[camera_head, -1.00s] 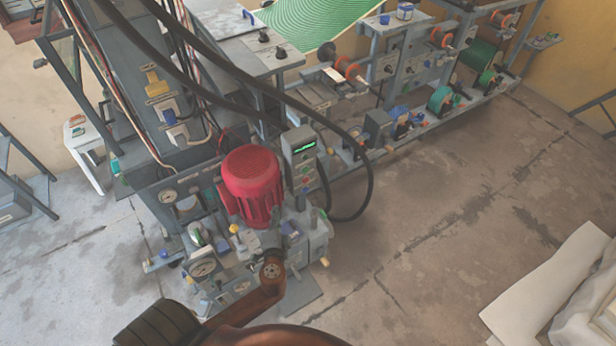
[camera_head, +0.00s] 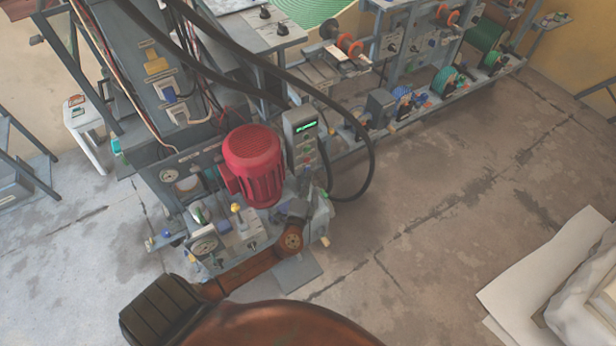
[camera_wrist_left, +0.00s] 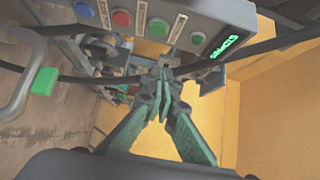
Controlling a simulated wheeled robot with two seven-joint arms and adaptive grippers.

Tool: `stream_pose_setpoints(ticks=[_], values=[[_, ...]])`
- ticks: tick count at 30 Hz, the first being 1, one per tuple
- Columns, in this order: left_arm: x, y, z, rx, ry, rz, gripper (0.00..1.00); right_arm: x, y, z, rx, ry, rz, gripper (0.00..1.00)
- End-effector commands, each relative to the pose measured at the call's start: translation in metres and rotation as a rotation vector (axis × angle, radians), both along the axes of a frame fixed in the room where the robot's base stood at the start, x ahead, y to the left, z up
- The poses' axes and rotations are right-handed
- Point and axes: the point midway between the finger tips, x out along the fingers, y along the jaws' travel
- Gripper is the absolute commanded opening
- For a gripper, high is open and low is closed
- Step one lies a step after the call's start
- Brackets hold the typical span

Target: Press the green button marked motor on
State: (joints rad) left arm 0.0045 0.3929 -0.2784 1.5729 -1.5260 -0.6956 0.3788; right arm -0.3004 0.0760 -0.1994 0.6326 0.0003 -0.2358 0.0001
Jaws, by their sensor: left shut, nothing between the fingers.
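The grey control box (camera_head: 294,128) with a lit green display stands right of the red motor in the head view. In the left wrist view the box (camera_wrist_left: 228,14) crosses the top, with a green button (camera_wrist_left: 158,26), another green button (camera_wrist_left: 197,38) nearer the display, a red button (camera_wrist_left: 121,18) and a blue one (camera_wrist_left: 83,9). The labels are too small to read surely, so I cannot tell which green is motor on. My left gripper (camera_wrist_left: 164,76) is shut and empty, its tips just below the buttons, apart from them. In the head view my left gripper (camera_head: 303,191) is partly hidden below the box. My right gripper is not seen.
The red motor (camera_head: 254,168) stands close left of the box. A thick black cable (camera_head: 371,150) loops right of it, and a cable crosses near the fingers in the wrist view. Gauges and small knobs crowd the press base.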

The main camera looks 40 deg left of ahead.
Motion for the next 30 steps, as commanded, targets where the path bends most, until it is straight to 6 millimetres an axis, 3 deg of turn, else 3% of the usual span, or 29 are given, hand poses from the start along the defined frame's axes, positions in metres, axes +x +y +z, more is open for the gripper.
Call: stream_pose_setpoints(ticks=[10, 18, 30], values=[[0.067, 0.028, -0.001, 0.001, -0.001, 0.0, 0.0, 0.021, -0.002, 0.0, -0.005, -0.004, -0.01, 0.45], [0.077, 0.059, -0.001, 0.001, 0.002, 0.001, 0.0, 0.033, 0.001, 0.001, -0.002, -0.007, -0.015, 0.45], [0.079, 0.064, -0.001, -0.001, 0.001, 0.0, 0.0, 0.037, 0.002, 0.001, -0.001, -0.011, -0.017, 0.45]])
